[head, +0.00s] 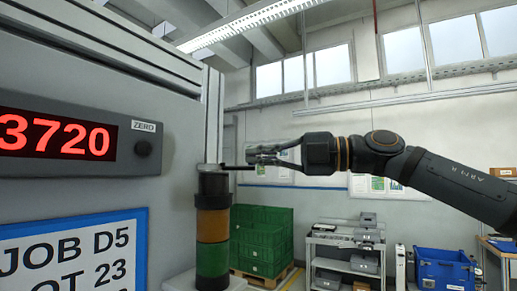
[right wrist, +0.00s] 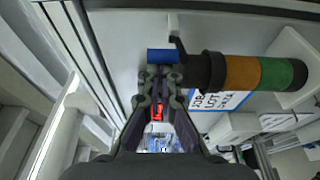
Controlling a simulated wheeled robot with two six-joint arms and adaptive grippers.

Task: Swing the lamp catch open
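The stack lamp (head: 212,235) stands beside the grey cabinet in the head view, with black, amber and green bands. It lies sideways in the right wrist view (right wrist: 243,73). A thin dark bar (head: 236,167) reaches from its top toward my right gripper (head: 252,154). In the right wrist view, a blue cylinder (right wrist: 162,56), seemingly the catch's grip, lies just beyond the fingertips (right wrist: 158,77), by a dark arm (right wrist: 177,45). The fingertips are close together with nothing clearly between them. I cannot tell whether they touch the cylinder. My left gripper is not in view.
Green crates (head: 262,240), a grey shelf cart (head: 345,250) and a blue bin (head: 443,270) stand farther back. Open space surrounds my right arm.

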